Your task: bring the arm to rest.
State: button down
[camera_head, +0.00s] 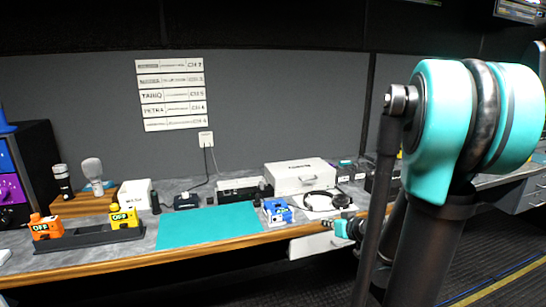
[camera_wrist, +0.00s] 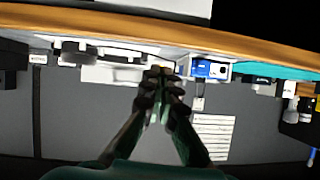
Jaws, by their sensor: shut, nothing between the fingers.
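My arm stands at the right of the head view, with a large teal joint (camera_head: 440,130) and dark links. My gripper (camera_wrist: 160,72) shows in the wrist view with its two dark fingers together and nothing between them. In the head view a small teal and dark end of the arm, which looks like my gripper (camera_head: 328,223), shows beside the front edge of the counter (camera_head: 120,258), partly behind the arm. I cannot tell its exact gap to the edge. The wrist view is upside down, with the counter edge (camera_wrist: 120,22) at the top.
On the counter are a teal mat (camera_head: 208,226), a blue and white box (camera_head: 277,211), a white case (camera_head: 299,176), headphones (camera_head: 325,200) and a dark tray (camera_head: 90,237) with orange and yellow blocks marked OFF. A white drawer front (camera_head: 312,246) is below. Floor shows at right.

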jog(key=s+f+m+g+h, duration=0.1)
jog(key=s+f+g+h, duration=0.1)
jog(key=s, duration=0.7)
jog(key=s+f+m+g+h, duration=0.2)
jog(key=s+f+g, duration=0.3)
jog(key=s, duration=0.5)
notch_tip(320, 180, down, 2)
jog(key=shift+d+f+h, duration=0.15)
jog(key=shift+d+h, duration=0.05)
jog(key=shift+h, duration=0.2)
jog(key=shift+s, duration=0.1)
